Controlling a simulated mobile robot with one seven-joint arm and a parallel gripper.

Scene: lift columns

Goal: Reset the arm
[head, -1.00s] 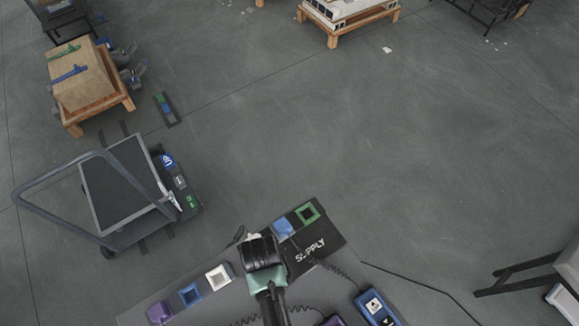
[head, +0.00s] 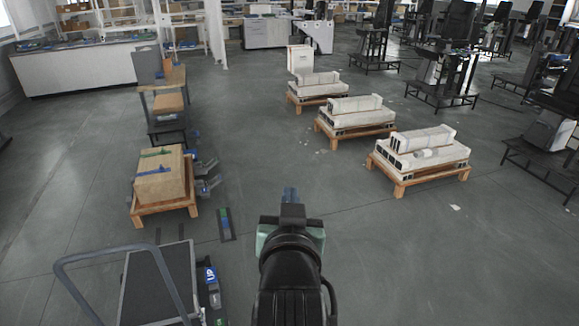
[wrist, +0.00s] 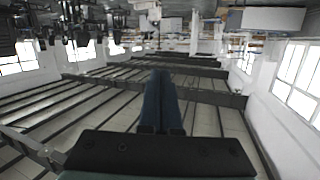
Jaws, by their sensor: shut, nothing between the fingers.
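My gripper (head: 290,194) shows in the lower middle of the head view at the end of my black and teal arm, raised over open floor and pointing away from me. In the wrist view its two dark blue fingers (wrist: 160,100) lie side by side, shut, with nothing between them. The wrist view looks out across the hall, which appears upside down, with ceiling beams and windows. My gripper touches nothing.
A cart (head: 160,285) with a curved handle stands at the lower left. Beyond it a cardboard box (head: 160,178) sits on a wooden pallet. Several pallets with white stacked parts (head: 420,150) stand at the right.

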